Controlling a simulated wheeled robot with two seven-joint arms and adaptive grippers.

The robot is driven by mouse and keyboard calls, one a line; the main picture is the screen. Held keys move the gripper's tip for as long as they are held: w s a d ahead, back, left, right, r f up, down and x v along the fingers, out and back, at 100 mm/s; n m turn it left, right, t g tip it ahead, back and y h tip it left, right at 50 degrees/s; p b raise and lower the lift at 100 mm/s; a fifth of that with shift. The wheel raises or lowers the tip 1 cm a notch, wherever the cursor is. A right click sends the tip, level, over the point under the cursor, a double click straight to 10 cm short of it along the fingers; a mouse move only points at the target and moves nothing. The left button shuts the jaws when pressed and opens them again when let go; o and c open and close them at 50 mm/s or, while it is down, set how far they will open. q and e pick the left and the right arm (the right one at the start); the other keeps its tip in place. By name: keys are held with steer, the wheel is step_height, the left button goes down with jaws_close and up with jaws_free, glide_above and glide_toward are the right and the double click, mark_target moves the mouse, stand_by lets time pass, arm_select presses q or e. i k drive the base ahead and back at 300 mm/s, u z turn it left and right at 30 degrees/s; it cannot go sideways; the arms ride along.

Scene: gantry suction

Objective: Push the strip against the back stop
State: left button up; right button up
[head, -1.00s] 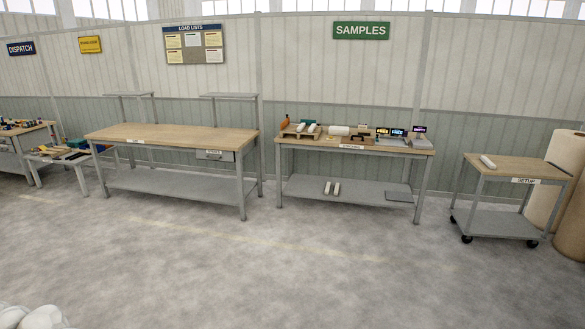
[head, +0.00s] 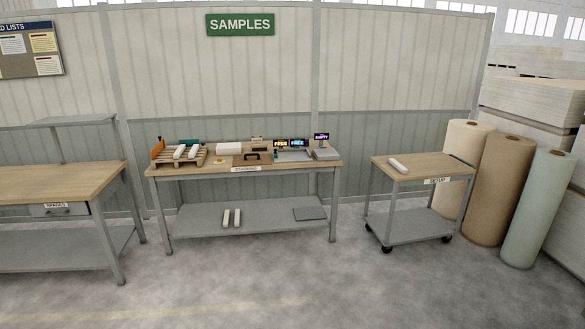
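Neither gripper is in the head view. I cannot tell for certain which thing is the strip. Two white bar-like pieces (head: 186,152) lie on a small wooden pallet (head: 176,161) at the left end of the stacking table (head: 318,164). Another white piece (head: 397,165) lies on the setup cart (head: 440,167). Two more white pieces (head: 232,218) rest on the stacking table's lower shelf. An orange upright part (head: 157,149) stands at the pallet's left end. I cannot make out which part is the back stop.
A brown board with a dark handle (head: 252,157), small lit displays (head: 289,143) and a grey device (head: 325,153) share the stacking table. The spares bench (head: 60,180) stands left. Large rolls (head: 495,190) stand right of the cart. The floor in front (head: 300,285) is clear.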

mark_target(177, 154)
steer(key=i, duration=2.05)
steer(key=u, duration=0.65)
steer(key=i, duration=1.9)
steer(key=u, duration=0.7)
steer(key=i, duration=0.3)
steer(key=u, duration=0.1)
